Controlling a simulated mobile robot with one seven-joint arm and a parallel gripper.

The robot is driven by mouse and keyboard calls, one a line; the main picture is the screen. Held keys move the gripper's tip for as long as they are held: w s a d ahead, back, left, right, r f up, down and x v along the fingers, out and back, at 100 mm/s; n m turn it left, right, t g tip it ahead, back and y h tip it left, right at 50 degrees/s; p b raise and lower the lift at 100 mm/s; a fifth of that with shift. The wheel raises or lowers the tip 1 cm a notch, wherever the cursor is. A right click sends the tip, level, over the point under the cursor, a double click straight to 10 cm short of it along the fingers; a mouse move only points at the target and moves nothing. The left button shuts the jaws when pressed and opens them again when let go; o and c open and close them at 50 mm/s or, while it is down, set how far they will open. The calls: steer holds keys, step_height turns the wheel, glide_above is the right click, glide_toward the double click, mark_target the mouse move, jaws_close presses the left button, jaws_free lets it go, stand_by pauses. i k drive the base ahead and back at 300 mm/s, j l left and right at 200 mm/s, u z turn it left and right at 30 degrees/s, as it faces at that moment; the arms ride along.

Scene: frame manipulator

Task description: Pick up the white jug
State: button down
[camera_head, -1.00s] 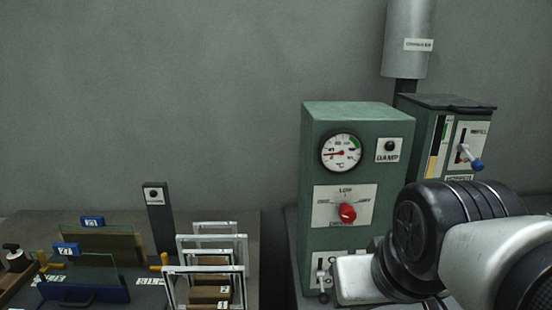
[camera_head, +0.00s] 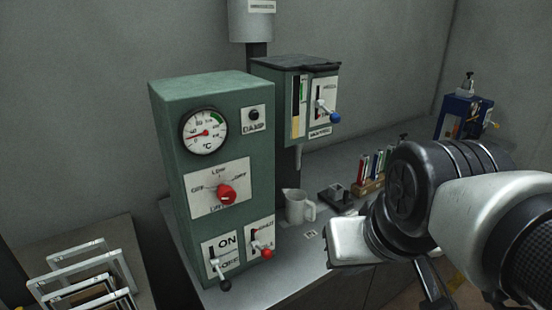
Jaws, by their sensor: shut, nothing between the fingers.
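The white jug (camera_head: 296,206) stands upright on the grey counter (camera_head: 330,165), just right of the green machine with the gauge (camera_head: 210,190) and below the smaller green dispenser (camera_head: 300,100). Its handle faces right. My arm fills the right side of the view, with its pale end part just right of the jug and nearer to the camera. A dark part hangs below the arm, but my gripper's fingertips cannot be made out.
A dark block (camera_head: 337,197) sits right of the jug, with a rack of coloured items (camera_head: 374,168) behind it. A blue device (camera_head: 462,115) stands at the far right. White frames (camera_head: 85,275) stand on a separate table at lower left.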

mark_target(301, 210)
steer(key=i+l+u, duration=0.2)
steer(key=l, duration=0.15)
steer(key=i+l+u, duration=0.2)
steer(key=l+u, duration=0.2)
steer(key=l, duration=0.3)
steer(key=i+l+u, duration=0.2)
steer(key=l, duration=0.2)
steer(key=l+u, duration=0.2)
steer(key=l, duration=0.2)
